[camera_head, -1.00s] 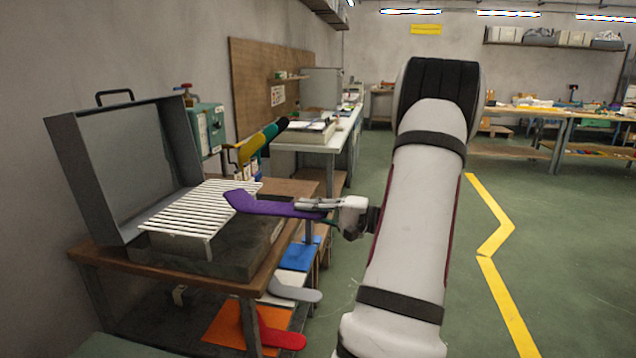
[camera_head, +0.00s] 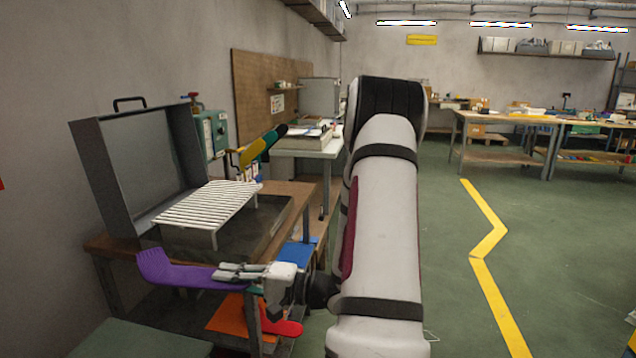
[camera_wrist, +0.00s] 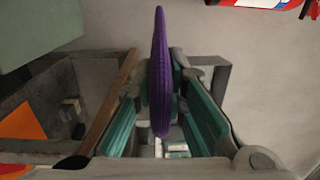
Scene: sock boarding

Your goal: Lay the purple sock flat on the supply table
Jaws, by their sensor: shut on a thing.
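The purple sock (camera_head: 175,271) is held out to the left by my gripper (camera_head: 228,272), in front of the wooden bench. Its far end is wider and bends upward. In the wrist view the sock (camera_wrist: 160,60) appears edge-on, as a thin upright strip between the teal finger pads of my gripper (camera_wrist: 163,112). My gripper is shut on it. A green flat surface (camera_head: 140,342) is at the bottom left, below and apart from the sock; I cannot tell whether it is the supply table. It also seems to show in the wrist view (camera_wrist: 65,30).
The wooden bench (camera_head: 283,212) carries an open grey case with a white slatted rack (camera_head: 205,204). Below are an orange panel (camera_head: 228,318), a red sock shape (camera_head: 285,327) and a blue panel (camera_head: 298,253). Green floor (camera_head: 450,300) is clear on the right.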

